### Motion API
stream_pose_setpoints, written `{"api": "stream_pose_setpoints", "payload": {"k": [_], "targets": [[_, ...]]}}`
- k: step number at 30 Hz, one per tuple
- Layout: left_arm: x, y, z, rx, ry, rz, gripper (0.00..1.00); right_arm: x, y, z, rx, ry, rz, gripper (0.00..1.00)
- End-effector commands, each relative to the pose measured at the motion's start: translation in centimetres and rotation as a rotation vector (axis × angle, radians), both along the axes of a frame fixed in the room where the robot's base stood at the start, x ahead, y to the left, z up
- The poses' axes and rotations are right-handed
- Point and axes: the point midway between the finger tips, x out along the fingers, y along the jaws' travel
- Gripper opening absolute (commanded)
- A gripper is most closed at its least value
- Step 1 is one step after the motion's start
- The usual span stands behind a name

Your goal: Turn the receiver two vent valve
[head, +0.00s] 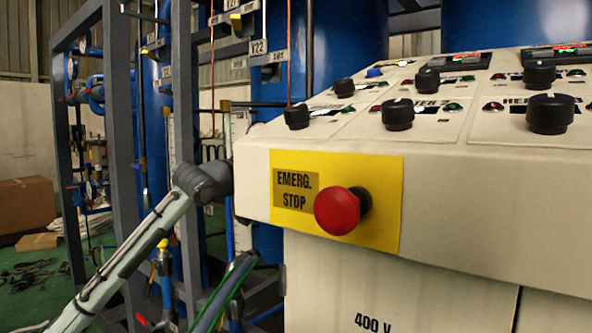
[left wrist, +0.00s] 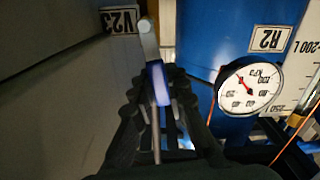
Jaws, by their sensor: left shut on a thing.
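In the left wrist view, my left gripper (left wrist: 155,98) has its black fingers shut on a slim valve handle (left wrist: 159,82) with a blue-violet part. A pale grey rod shows at the handle's far end. A label reading V23 (left wrist: 119,20) is just left of it. A blue tank labelled R2 (left wrist: 269,39) stands to the right, with a round white pressure gauge (left wrist: 249,87). The grip is partly dark, and the valve body is hidden. In the head view, my left arm reaches behind the console and its gripper is out of sight. My right gripper is in neither view.
The cream control console (head: 260,210) fills the right of the head view, with a red emergency stop button (head: 337,210) and several black knobs. A grey frame (head: 118,130) with pipes and valves stands behind. A cardboard box (head: 27,203) is at far left.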

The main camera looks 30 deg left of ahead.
Motion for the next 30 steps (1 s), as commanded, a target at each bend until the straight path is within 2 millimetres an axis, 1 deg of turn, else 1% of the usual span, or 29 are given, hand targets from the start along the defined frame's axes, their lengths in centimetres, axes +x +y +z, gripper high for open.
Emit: {"api": "stream_pose_setpoints", "payload": {"k": [3, 9, 14, 24, 25, 30], "targets": [[-0.2, 0.0, 0.3, 0.055, -0.006, 0.006, 0.00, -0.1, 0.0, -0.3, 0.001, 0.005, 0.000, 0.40], [-0.2, -0.3, 0.3, 0.105, -0.011, 0.007, 0.00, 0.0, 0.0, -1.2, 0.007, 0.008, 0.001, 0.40], [-0.3, -0.4, 0.3, 0.120, -0.013, 0.007, 0.00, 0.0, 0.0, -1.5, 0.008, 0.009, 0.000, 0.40], [-0.3, -0.4, 0.3, 0.120, -0.013, 0.007, 0.00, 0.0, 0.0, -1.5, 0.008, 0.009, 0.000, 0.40], [-0.3, -0.4, 0.3, 0.120, -0.013, 0.007, 0.16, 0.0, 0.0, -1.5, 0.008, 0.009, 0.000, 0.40], [-0.2, -0.5, 0.2, 0.120, -0.011, 0.005, 0.36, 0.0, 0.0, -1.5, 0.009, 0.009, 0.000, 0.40]]}}
